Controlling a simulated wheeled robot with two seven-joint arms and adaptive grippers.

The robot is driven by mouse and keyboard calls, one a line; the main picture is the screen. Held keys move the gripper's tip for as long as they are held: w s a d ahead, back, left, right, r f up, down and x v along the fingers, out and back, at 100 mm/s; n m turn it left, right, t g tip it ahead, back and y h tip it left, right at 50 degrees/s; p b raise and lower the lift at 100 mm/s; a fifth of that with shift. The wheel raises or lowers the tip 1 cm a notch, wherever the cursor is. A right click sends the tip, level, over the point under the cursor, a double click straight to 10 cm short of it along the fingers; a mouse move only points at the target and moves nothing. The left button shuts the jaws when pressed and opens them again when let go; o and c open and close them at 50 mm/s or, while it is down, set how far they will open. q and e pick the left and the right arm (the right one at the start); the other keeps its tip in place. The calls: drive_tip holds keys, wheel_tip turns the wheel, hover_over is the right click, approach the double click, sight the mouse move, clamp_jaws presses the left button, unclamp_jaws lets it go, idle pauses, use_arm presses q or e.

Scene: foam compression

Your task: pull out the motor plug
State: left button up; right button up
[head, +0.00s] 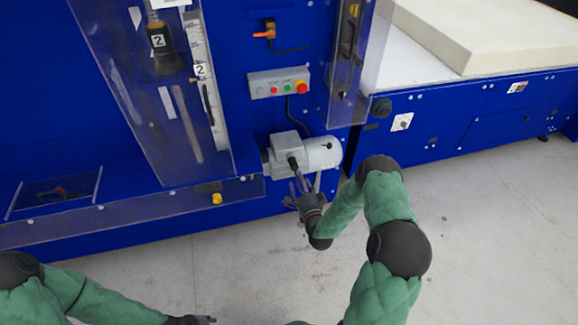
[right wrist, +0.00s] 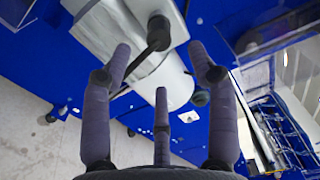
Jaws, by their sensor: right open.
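The grey-white motor (head: 322,153) sticks out of the front of the blue machine in the head view. A black plug (head: 293,163) with a dark lead sits on the motor's near side. In the right wrist view the motor (right wrist: 160,80) lies beyond my fingers, and the black plug (right wrist: 158,30) shows above the gap between them. Its dark stem runs down left and passes behind the left finger. My right gripper (head: 304,185) is open and empty, just below the plug; it also shows in the right wrist view (right wrist: 160,66). My left gripper (head: 192,320) is at the bottom edge, only partly seen.
A control box (head: 279,83) with coloured buttons is above the motor, with a cable running down. A clear guard (head: 350,60) hangs at upper right. A blue ledge (head: 130,215) is to the left. The grey floor (head: 220,260) in front is clear.

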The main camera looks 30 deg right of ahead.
sight(295, 169)
drive_tip(key=shift+w, duration=0.1)
drive_tip(key=shift+w+d+f, duration=0.1)
drive_tip(key=shift+w, duration=0.45)
drive_tip(key=b+x, duration=0.2)
drive_tip(key=x, duration=0.4)
drive_tip(key=shift+b+x, duration=0.55)
drive_tip(key=shift+x, duration=0.3)
drive_tip(key=shift+b, duration=0.5)
idle(0.4)
clamp_jaws()
